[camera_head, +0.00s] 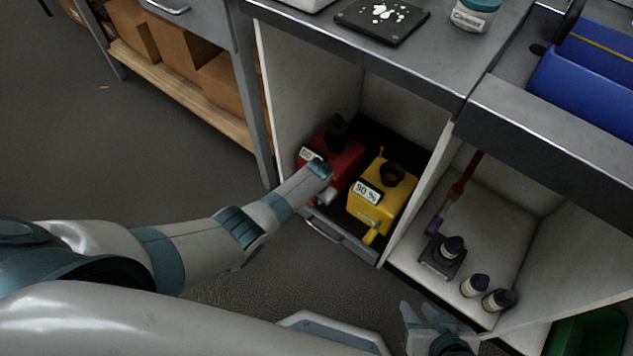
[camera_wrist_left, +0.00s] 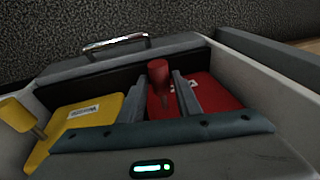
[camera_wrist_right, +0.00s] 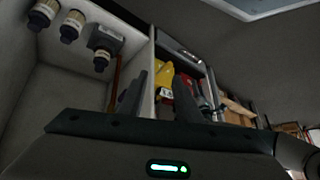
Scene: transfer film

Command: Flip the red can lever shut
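The red can (camera_head: 344,158) stands in a pulled-out drawer in the cabinet, left of the yellow can (camera_head: 396,203). My left gripper (camera_head: 322,194) is at the front of the red can and covers its lever in the head view. In the left wrist view the red lever (camera_wrist_left: 158,75), a round knob on a thin stem, stands between the two fingers of my left gripper (camera_wrist_left: 160,92). Those fingers are apart; contact with the lever cannot be told. My right gripper (camera_head: 432,322) is low, in front of the right compartment. In its wrist view (camera_wrist_right: 160,98) its fingers are apart and empty.
The yellow can's lever (camera_head: 371,235) sticks out at its front. The drawer handle (camera_wrist_left: 115,42) is at the drawer's front edge. Several small dark-capped bottles (camera_head: 474,285) stand in the right compartment. The floor before the drawer is clear.

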